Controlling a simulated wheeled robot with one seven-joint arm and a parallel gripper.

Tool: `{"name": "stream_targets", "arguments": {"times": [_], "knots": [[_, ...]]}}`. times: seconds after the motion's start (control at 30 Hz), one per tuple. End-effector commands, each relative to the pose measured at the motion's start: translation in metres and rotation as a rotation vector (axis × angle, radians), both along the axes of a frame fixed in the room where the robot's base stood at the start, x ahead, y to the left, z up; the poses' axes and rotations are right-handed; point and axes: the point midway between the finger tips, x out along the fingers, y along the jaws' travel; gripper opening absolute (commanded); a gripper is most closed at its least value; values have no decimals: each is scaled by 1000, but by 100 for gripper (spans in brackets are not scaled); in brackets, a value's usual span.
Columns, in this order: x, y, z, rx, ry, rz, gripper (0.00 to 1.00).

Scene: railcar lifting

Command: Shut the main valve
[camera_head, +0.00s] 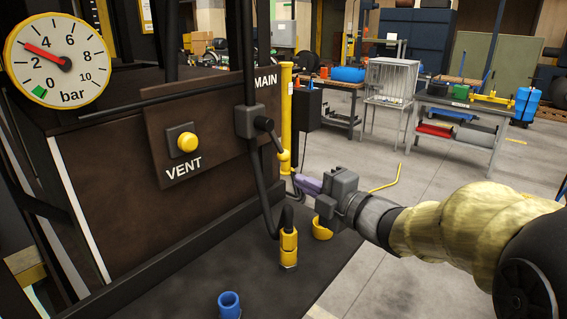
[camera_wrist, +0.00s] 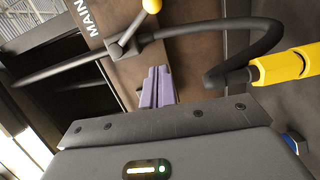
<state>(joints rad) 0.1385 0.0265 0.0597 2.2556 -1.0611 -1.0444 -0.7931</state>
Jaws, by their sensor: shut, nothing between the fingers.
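The main valve (camera_head: 251,122) is a dark block on a dark pipe beside the MAIN label. Its short lever slants down and right to a yellow knob (camera_head: 283,155), at an angle to the pipe. In the wrist view the lever's pivot (camera_wrist: 121,47) sits on the pipe and the yellow knob (camera_wrist: 152,5) is at the top edge. My gripper (camera_head: 300,181) has purple fingers that are shut and empty. They are below and slightly right of the knob in the head view. In the wrist view the fingertips (camera_wrist: 158,72) point toward the lever, apparently apart from it.
A gauge (camera_head: 57,62) reads about 3 bar. A yellow VENT button (camera_head: 187,142) is on the brown panel. A hose drops to a yellow coupling (camera_head: 289,248). A yellow post (camera_head: 286,100) stands behind the knob. A blue cup-like part (camera_head: 229,303) is at the bottom. Benches stand far behind.

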Motion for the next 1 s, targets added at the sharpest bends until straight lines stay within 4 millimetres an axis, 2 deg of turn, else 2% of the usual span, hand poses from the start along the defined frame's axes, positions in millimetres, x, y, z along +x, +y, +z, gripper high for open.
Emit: {"name": "stream_targets", "arguments": {"times": [0.27, 0.8, 1.0], "knots": [[9, 8, 0, 1, 3, -1, 0], [74, 73, 0, 3, 6, 0, 0], [99, 53, -1, 2, 4, -6, 0]]}}
